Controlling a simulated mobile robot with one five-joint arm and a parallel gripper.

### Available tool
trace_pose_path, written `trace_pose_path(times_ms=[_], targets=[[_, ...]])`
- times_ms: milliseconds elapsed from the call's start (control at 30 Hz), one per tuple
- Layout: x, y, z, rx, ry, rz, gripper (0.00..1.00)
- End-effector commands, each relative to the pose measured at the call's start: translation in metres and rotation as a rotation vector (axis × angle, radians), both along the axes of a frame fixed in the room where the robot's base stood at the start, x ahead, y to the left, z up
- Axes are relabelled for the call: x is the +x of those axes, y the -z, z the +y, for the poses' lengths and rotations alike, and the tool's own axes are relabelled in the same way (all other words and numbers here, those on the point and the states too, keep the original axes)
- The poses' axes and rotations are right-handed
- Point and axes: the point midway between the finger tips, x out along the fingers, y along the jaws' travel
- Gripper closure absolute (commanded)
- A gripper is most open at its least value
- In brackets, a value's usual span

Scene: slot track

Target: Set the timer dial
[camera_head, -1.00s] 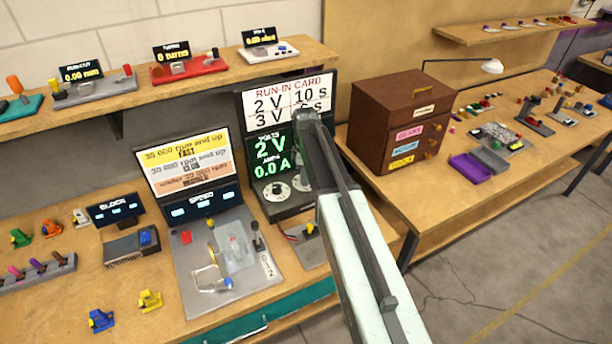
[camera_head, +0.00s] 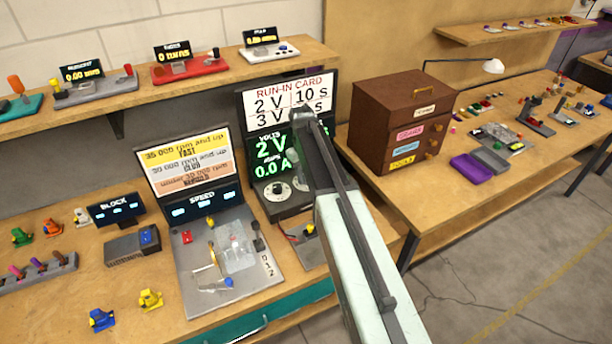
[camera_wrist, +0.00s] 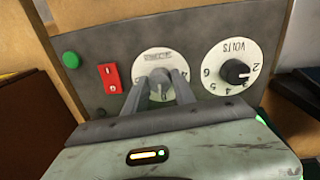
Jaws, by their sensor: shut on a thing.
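The power supply box shows in the head view with a run-in card (camera_head: 270,100) reading 2 V 10 s above a 3 V line. Its green-lettered screen (camera_head: 266,146) reads 2 V and 0.0 A, partly covered by my arm. In the wrist view, my gripper (camera_wrist: 160,79) is shut on the knob of the white timer dial (camera_wrist: 153,58). The dial's markings are mostly hidden or too small to read. The volts dial (camera_wrist: 214,80), with a black knob, sits to its right, apart from my jaws. My arm hides the timer dial in the head view.
A red switch (camera_wrist: 110,78) and a green button (camera_wrist: 71,60) sit left of the timer dial in the wrist view. A speed station (camera_head: 190,270) stands left of the supply. A brown drawer cabinet (camera_head: 375,125) stands close to my arm's right.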

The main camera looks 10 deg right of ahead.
Motion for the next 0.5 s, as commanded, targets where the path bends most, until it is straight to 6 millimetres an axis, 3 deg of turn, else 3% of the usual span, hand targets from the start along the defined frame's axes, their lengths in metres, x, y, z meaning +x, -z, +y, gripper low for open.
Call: trace_pose_path(times_ms=[500], targets=[[0.0009, 0.0000, 0.0008, -0.001, 0.453, 0.000, 1.00]])
